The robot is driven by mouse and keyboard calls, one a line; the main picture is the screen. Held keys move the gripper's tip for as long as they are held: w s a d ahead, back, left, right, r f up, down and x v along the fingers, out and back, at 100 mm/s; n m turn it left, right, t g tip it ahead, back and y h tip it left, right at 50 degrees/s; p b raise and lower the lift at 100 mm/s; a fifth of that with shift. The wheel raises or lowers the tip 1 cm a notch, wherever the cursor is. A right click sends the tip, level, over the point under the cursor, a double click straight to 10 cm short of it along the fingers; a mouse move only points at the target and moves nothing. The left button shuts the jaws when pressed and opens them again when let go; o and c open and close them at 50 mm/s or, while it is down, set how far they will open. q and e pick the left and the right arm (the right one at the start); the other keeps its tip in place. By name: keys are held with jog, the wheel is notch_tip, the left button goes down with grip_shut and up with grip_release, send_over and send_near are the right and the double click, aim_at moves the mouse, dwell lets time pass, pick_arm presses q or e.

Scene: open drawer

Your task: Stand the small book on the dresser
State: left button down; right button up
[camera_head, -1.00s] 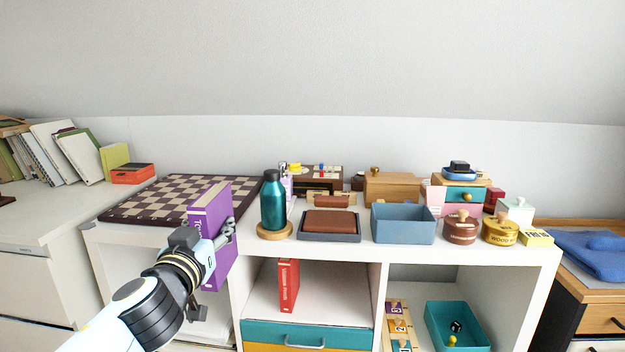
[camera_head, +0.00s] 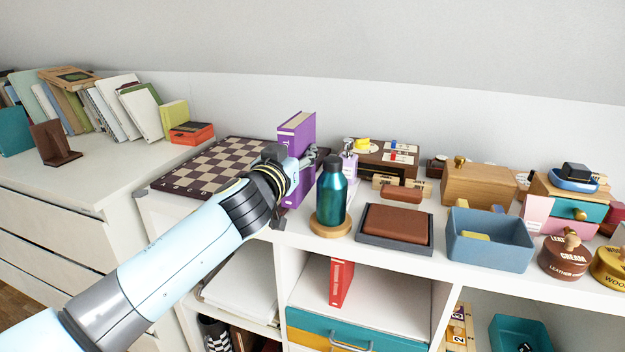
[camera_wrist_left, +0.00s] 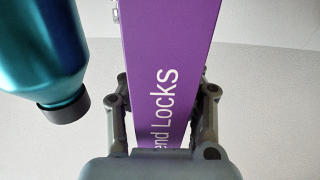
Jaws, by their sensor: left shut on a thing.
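A purple book (camera_head: 297,135) is upright in my left gripper (camera_head: 308,158), at the right end of the chessboard and behind the teal bottle. I cannot tell whether its lower edge touches anything. In the left wrist view the purple book (camera_wrist_left: 165,45) lies between both fingers of the left gripper (camera_wrist_left: 162,88), with part of its white title showing. The white dresser (camera_head: 60,185) stands at the left, with a row of leaning books at its back. My right gripper is not in view.
The chessboard (camera_head: 215,165) lies on the white shelf unit. The teal bottle (camera_head: 332,190) stands close to the gripper on a wooden coaster. A brown bookend (camera_head: 54,145) and an orange box (camera_head: 191,133) stand on the dresser. The dresser's front top is clear. A red book (camera_head: 341,283) stands in the shelf.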

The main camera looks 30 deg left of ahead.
pick_arm(q)
jog(key=shift+f+b, duration=1.1)
jog(key=shift+f, duration=0.9)
jog(key=shift+r, duration=0.1)
jog(key=shift+f, duration=0.25)
jog(key=c, duration=1.2)
grip_release()
